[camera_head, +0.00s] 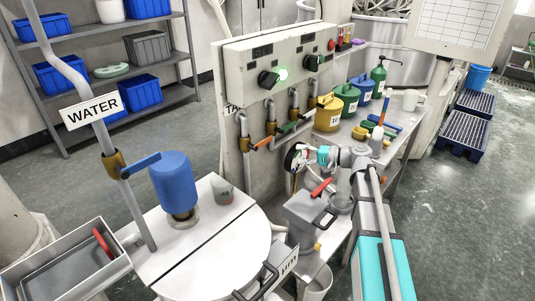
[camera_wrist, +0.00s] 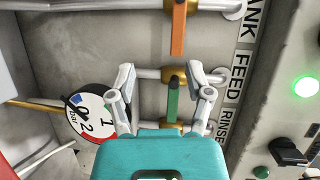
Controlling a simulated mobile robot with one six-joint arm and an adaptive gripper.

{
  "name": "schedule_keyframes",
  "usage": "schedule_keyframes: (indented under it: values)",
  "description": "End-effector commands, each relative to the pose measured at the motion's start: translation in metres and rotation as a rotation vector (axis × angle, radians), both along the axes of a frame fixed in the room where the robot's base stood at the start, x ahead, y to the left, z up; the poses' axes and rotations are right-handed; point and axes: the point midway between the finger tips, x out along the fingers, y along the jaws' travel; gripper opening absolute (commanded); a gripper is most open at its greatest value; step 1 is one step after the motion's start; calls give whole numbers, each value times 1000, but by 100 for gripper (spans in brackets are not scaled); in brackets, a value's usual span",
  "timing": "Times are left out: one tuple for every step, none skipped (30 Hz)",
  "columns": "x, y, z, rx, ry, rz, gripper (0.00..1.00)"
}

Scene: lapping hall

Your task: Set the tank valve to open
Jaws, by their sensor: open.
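The tank valve's orange handle (camera_wrist: 178,28) is at the top of the wrist view, by the partly cut-off TANK label (camera_wrist: 253,12). It lies crosswise to its pipe; it also shows in the head view (camera_head: 263,144). A green handle (camera_wrist: 173,103), also crosswise, is on the valve by the FEED label (camera_wrist: 238,66). My gripper (camera_wrist: 169,76) is open and empty, its fingers on either side of the feed valve in the picture; contact cannot be told. In the head view my gripper (camera_head: 303,156) is in front of the wall below the pipes.
A round gauge (camera_wrist: 88,113) is beside the fingers in the wrist view. The control box (camera_head: 285,65) with a lit green lamp is above the valves. Colored cans (camera_head: 328,116) stand on the bench to the right.

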Motion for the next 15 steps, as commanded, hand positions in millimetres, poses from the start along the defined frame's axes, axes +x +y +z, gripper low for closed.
schedule_keyframes:
  values:
    - [9, -3, -5, 39, -5, -7, 66]
    - [11, -4, -3, 62, -8, -11, 66]
    - [15, -5, -1, 88, -11, -15, 66]
    - [16, -6, 1, 103, -13, -17, 66]
    - [18, -7, 2, 117, -14, -19, 66]
    - [19, -8, 4, 131, -16, -22, 66]
    - [20, -8, 5, 139, -17, -23, 66]
    - [21, -9, 6, 145, -18, -24, 66]
    - [21, -9, 7, 150, -18, -25, 66]
    - [21, -9, 7, 152, -19, -26, 66]
    - [21, -9, 8, 153, -19, -26, 66]
    - [21, -9, 8, 153, -19, -26, 66]
    - [21, -9, 8, 153, -19, -26, 66]
    - [21, -9, 8, 153, -19, -26, 66]
    - [21, -9, 8, 152, -19, -26, 66]
